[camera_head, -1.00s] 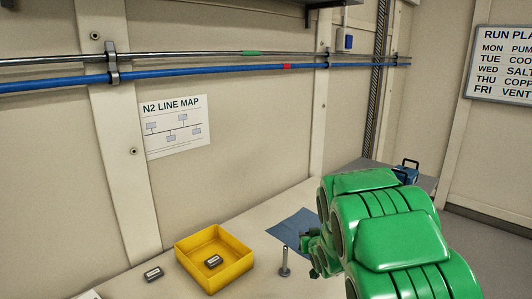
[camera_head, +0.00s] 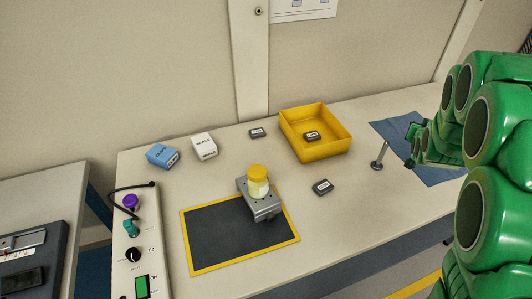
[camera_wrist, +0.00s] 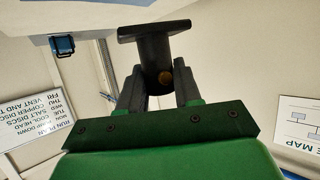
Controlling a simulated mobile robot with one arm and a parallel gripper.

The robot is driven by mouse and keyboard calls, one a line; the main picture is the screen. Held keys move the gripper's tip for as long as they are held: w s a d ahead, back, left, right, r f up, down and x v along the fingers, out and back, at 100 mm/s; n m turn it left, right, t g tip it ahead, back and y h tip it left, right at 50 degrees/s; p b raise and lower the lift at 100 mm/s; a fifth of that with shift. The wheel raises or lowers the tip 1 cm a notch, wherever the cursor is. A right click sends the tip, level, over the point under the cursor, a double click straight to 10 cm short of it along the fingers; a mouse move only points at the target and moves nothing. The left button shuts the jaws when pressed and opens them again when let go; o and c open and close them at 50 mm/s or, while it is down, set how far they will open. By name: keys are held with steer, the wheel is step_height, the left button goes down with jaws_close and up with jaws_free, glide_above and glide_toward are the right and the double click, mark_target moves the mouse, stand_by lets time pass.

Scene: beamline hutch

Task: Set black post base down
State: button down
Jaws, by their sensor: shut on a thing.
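The black post base (camera_wrist: 155,52) is between my gripper's two fingers in the wrist view. It has a wide flat flange at the top of the picture and a round stem with a small brass-coloured spot. My gripper (camera_wrist: 160,88) is shut on the stem. In the head view my green arm comes in from the right, with the gripper end (camera_head: 412,146) over the blue cloth (camera_head: 432,167) area. The black post base cannot be made out clearly there.
A metal post (camera_head: 378,157) stands just left of my gripper. A yellow bin (camera_head: 327,150) holds a small dark block. Another block (camera_head: 323,187), a yellow-edged black mat (camera_head: 208,262), and a grey stage (camera_head: 266,208) bearing a yellow-capped jar (camera_head: 258,184) lie further left. Bare table shows between.

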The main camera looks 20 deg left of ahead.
steer(key=s+a+r+n+g+y, duration=0.1)
steer(key=a+n+y, duration=0.3)
steer(key=a, duration=1.1)
steer(key=s+a+r+n+g+y, duration=0.1)
steer(key=a+n+g+y, duration=0.2)
steer(key=a, duration=1.1)
steer(key=s+a+n+g+y, duration=0.1)
steer(key=s+a+n+y, duration=0.1)
steer(key=s+a, duration=0.35)
steer(key=s+a+f+n+g+y, duration=0.1)
steer(key=s+a+n+g+y, duration=0.1)
steer(key=a, duration=0.6)
steer(key=s+a+n+g+y, duration=0.1)
steer(key=s+a+n+y, duration=0.2)
steer(key=a, duration=0.4)
steer(key=shift+h, duration=0.8)
steer(key=shift+s+d+f, duration=0.1)
steer(key=shift+s+f, duration=0.05)
steer(key=shift+f, duration=2.35)
steer(key=shift+s+d+f, duration=0.1)
steer(key=shift+f, duration=2.45)
steer(key=shift+s+f, duration=0.15)
steer(key=shift+f, duration=2.35)
steer(key=shift+f, duration=0.6)
